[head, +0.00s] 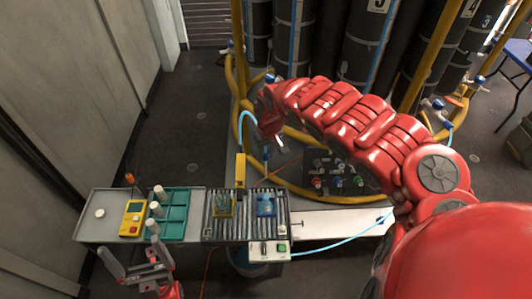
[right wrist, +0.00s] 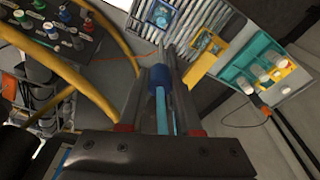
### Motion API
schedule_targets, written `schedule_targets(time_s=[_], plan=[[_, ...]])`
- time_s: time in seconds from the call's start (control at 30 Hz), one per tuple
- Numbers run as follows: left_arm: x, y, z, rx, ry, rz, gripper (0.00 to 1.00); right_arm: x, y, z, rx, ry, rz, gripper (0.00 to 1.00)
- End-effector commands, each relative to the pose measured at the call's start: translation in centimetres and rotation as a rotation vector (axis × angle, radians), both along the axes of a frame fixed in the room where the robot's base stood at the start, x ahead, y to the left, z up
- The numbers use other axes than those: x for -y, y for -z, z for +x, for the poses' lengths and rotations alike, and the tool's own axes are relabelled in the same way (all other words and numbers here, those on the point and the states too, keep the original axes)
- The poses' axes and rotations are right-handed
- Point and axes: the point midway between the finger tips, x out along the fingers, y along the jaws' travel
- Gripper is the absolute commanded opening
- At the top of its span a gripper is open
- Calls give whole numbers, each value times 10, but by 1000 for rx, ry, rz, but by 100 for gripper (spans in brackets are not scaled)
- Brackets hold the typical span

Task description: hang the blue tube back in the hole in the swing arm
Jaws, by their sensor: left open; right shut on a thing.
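The blue tube (head: 247,118) is a light-blue hose that arches beside my right gripper (head: 272,136) in the head view. In the right wrist view my right gripper (right wrist: 162,100) is shut on the tube (right wrist: 162,115) at its dark-blue collar (right wrist: 157,76). It is held in the air, above and behind the bench. A yellow upright (head: 240,170) stands at the back of the slatted bench, below the gripper; I cannot tell whether it is the swing arm, and no hole shows clearly. My left gripper (head: 130,254) is open and empty in front of the grey tray.
The grey tray (head: 92,222) holds a teal rack (head: 172,222) with white-capped vials and a yellow meter (head: 133,218). Slatted bench (head: 213,232) holds yellow and blue items. A control box (head: 268,250) with a light-blue hose stands in front. Yellow rails and a knob panel (head: 335,178) lie behind.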

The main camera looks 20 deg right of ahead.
Motion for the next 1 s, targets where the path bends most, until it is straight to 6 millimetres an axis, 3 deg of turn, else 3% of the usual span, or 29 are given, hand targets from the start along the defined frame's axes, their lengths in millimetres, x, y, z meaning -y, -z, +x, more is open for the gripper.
schedule_targets(time_s=[1.0], plan=[[0, -56, 0, 0, 0, 0, 100, 0, -58, 0, 0, 0, 0, 0]])
